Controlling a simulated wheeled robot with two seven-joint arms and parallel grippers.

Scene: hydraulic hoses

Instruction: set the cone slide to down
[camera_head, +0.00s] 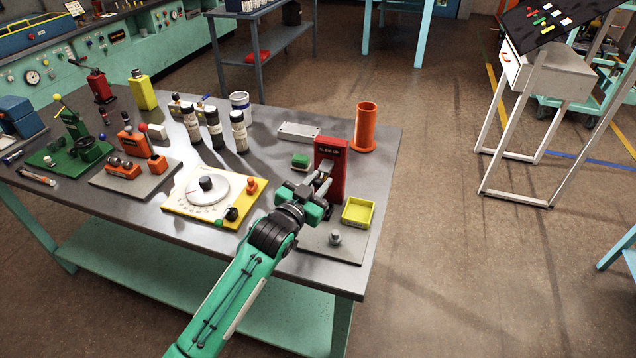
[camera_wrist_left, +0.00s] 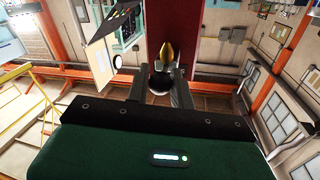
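The cone slide is a tall red block (camera_head: 330,165) with white lettering at its top, on a grey plate near the table's right side. The lettering is too small to read surely. Its knob, with a gold cone (camera_wrist_left: 166,52) over a dark round part, shows in the left wrist view against the red face. My left gripper (camera_head: 322,184) is at the block's front. In the left wrist view its fingers (camera_wrist_left: 160,88) stand on both sides of the knob's dark part, with no clear gap. The fingers hide the knob in the head view. My right gripper is out of view.
A yellow tray (camera_head: 358,211) and a small grey knob (camera_head: 335,237) are close right of my left gripper. A cream dial panel (camera_head: 208,196) is to its left.

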